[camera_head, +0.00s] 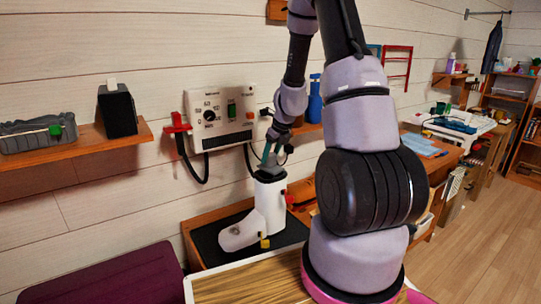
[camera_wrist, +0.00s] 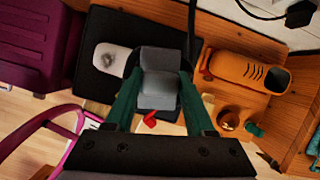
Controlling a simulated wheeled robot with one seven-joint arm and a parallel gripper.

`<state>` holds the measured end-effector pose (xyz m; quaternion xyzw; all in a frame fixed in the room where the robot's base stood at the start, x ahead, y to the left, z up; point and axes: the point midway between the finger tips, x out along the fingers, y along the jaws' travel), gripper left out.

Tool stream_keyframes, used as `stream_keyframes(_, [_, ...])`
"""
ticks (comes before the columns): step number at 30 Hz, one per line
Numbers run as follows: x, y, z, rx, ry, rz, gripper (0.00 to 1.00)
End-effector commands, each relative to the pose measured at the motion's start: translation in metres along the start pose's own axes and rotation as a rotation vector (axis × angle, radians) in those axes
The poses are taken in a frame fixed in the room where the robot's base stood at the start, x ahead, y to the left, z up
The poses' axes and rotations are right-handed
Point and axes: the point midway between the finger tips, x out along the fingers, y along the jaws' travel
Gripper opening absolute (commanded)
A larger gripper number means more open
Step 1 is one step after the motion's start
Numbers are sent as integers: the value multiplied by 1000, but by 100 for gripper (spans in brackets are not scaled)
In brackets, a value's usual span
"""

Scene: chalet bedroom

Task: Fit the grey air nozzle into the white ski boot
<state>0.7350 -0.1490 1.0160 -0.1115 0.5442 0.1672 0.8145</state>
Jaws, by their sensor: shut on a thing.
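The white ski boot (camera_head: 268,208) stands upright on a black mat (camera_head: 212,237), its toe pointing to the front left in the head view. Its white toe (camera_wrist: 110,58) shows in the wrist view. My gripper (camera_head: 268,163) is right above the boot's open top. In the wrist view my gripper (camera_wrist: 160,82) has its green fingers on either side of the grey air nozzle (camera_wrist: 158,62) and is shut on it. The nozzle covers the boot's opening there. I cannot tell whether its lower end is inside the boot.
An orange boot (camera_wrist: 238,68) stands on the wooden surface, right of the mat. A white control box (camera_head: 222,117) with black hoses hangs on the wall behind. A shelf (camera_head: 75,150) is at left, and a maroon padded thing (camera_head: 110,280) is at front left.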

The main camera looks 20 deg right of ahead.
Motion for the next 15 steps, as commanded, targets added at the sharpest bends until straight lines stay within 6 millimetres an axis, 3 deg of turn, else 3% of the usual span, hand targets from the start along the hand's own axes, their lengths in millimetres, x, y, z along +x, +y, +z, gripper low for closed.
stream_keyframes(15, [12,0,-5,0,-1,0,0])
